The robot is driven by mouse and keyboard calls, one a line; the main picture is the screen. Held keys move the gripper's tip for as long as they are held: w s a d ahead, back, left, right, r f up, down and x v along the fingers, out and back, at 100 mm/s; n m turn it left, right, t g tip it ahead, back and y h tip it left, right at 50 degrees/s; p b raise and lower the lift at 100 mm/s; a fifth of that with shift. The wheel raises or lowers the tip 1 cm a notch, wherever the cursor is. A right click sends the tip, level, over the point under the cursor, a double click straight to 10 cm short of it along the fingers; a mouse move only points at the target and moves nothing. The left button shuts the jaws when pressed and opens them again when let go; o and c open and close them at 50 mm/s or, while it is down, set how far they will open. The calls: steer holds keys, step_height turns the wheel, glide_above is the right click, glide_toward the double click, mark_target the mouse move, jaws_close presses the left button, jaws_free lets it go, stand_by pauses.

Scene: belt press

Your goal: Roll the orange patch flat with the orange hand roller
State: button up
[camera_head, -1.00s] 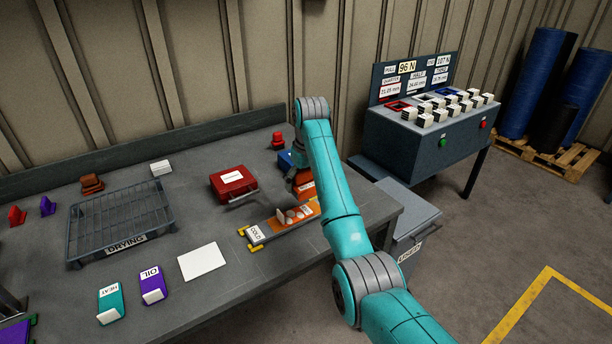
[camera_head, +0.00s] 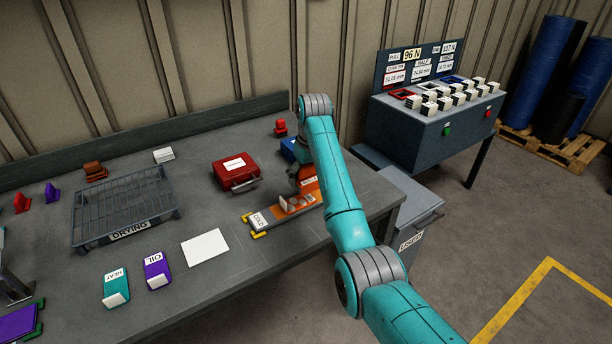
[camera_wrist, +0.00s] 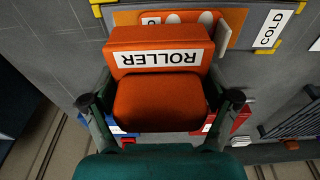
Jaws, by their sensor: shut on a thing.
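The orange hand roller (camera_wrist: 160,100), labelled ROLLER, sits between the two fingers of my gripper (camera_wrist: 160,106), which is shut on it. In the head view the roller (camera_head: 307,184) shows only in part behind my arm, and the gripper is mostly hidden. In the wrist view the patch (camera_wrist: 238,28) shows just beyond the roller's far edge. I cannot tell whether the roller touches the patch.
A red case (camera_head: 234,168) stands behind the plate and a blue item (camera_head: 293,152) behind the roller. A drying rack (camera_head: 122,205), a white sheet (camera_head: 206,247), and OIL (camera_head: 157,271) and HEAT (camera_head: 115,288) blocks lie to the left. The bench's front edge is close.

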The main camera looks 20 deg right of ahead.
mark_target(299, 191)
steer(key=shift+f, duration=2.5)
steer(key=shift+s+a, duration=0.1)
steer(key=shift+a, duration=0.15)
steer(key=shift+s+a+f, duration=0.1)
steer(key=shift+s+a, duration=0.05)
steer(key=shift+a, duration=0.2)
stand_by(0.4)
steer(key=shift+a, duration=0.15)
steer(key=shift+s+a, duration=0.15)
steer(key=shift+a, duration=0.25)
